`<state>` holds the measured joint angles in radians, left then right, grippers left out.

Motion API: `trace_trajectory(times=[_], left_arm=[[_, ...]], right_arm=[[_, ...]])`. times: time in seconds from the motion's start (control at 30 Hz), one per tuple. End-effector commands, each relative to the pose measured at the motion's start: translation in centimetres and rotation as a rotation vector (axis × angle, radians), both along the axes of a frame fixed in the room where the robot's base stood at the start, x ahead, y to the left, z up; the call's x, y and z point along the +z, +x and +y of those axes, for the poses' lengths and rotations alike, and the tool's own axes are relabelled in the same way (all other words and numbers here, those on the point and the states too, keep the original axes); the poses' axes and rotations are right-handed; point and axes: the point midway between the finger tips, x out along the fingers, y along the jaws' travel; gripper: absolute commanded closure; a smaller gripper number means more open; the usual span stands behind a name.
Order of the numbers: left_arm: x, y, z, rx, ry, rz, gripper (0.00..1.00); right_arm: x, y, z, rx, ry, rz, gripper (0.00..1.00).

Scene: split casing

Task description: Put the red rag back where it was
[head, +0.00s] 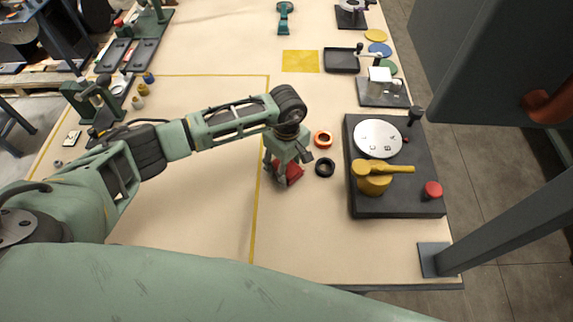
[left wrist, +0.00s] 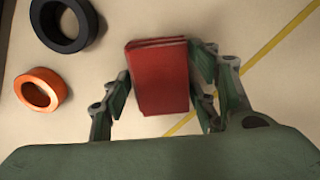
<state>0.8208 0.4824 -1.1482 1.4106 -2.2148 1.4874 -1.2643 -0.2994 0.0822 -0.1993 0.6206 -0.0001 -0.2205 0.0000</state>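The red rag (head: 293,172) is a folded block near the middle of the table, just right of a yellow floor line on the tabletop. It also shows in the left wrist view (left wrist: 160,78), upright in the picture with its folded edge at the top. The head view hides part of the rag behind the gripper. I cannot tell whether the rag touches the table. My right gripper is in neither view.
An orange ring (head: 323,139) and a black ring (head: 325,167) lie close to the right of the gripper. A dark plate (head: 415,195) with a white disc and a yellow part stands farther right. A yellow square (head: 301,61) and black tray (head: 341,61) lie behind. Table left-front is clear.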

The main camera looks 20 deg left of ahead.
Motion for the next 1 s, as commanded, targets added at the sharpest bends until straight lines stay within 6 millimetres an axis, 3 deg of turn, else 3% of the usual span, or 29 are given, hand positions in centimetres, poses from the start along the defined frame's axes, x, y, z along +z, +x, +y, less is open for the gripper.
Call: trace_trajectory(times=[0.37, 0.53, 1.0], left_arm=[[0.1, 0.0, 0.0, 0.0, 0.0, 0.0, 0.35], [1.0, 0.2, 0.0, 0.0, -0.001, -0.004, 0.35], [10.3, 0.1, 0.0, 0.0, 0.001, -0.005, 0.35]], right_arm=[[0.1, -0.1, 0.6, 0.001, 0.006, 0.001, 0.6], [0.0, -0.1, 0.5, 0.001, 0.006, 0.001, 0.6], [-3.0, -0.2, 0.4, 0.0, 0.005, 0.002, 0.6]])
